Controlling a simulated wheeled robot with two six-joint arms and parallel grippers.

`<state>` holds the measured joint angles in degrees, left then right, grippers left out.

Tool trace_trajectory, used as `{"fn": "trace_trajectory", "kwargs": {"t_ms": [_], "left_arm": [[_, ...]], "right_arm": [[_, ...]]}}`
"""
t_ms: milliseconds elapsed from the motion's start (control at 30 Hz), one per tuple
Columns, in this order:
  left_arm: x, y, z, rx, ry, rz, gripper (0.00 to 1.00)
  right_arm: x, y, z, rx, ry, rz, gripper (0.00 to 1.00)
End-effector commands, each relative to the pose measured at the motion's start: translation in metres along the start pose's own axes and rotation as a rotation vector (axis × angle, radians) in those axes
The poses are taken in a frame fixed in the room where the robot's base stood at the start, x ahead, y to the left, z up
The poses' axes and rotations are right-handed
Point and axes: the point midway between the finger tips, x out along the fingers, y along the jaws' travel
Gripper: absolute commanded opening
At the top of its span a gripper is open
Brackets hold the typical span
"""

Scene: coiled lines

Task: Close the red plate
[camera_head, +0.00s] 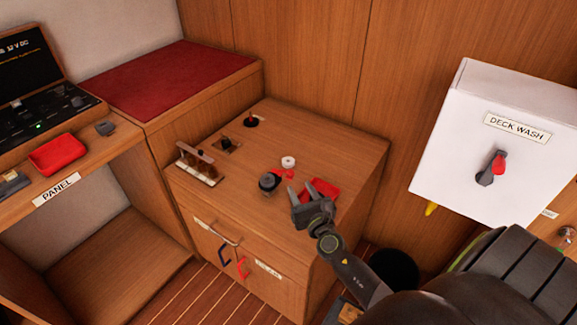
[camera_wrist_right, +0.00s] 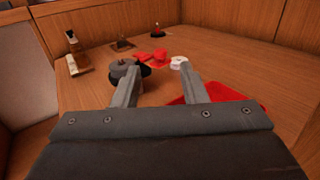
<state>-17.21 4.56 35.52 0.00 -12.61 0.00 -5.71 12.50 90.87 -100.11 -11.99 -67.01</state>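The red plate (camera_head: 329,187) is on the wooden cabinet top, near its right front side. It also shows in the right wrist view (camera_wrist_right: 228,94), partly hidden behind my gripper. I cannot tell how far it is tilted. My right gripper (camera_head: 305,191) is open and empty, just left of the plate and above the cabinet top. In the right wrist view its two fingers (camera_wrist_right: 163,76) stand apart with nothing between them, and the right finger overlaps the plate's left edge. My left gripper is not in view.
A dark round fitting (camera_head: 269,181), a small red piece (camera_head: 287,173) and a white round cap (camera_head: 288,162) sit left of the plate. The white DECK WASH box (camera_head: 490,150) is at the right. A red tray (camera_head: 57,154) lies far left.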

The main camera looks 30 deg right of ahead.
Motion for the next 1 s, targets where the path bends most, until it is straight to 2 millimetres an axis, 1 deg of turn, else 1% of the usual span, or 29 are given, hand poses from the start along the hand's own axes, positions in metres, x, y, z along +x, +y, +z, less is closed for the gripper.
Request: {"fn": "trace_trajectory", "kwargs": {"t_ms": [33, 300, 500, 600, 700, 1000], "left_arm": [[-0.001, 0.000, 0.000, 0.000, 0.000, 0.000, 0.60], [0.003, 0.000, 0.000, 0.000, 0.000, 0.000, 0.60], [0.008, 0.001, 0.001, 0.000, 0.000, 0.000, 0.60], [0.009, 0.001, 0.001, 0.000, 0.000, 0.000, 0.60], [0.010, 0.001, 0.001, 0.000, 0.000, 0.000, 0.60], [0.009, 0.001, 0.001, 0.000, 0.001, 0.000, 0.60]], "right_arm": [[0.012, 0.000, 0.001, -0.001, -0.002, 0.000, 0.39], [0.064, 0.000, -0.001, 0.000, -0.002, -0.001, 0.39], [0.092, 0.000, -0.001, 0.001, -0.001, -0.001, 0.39], [0.101, 0.000, -0.001, 0.002, -0.001, -0.001, 0.39], [0.105, -0.001, -0.001, 0.002, 0.000, -0.001, 0.39], [0.106, 0.000, 0.000, 0.002, 0.000, -0.001, 0.39]]}}
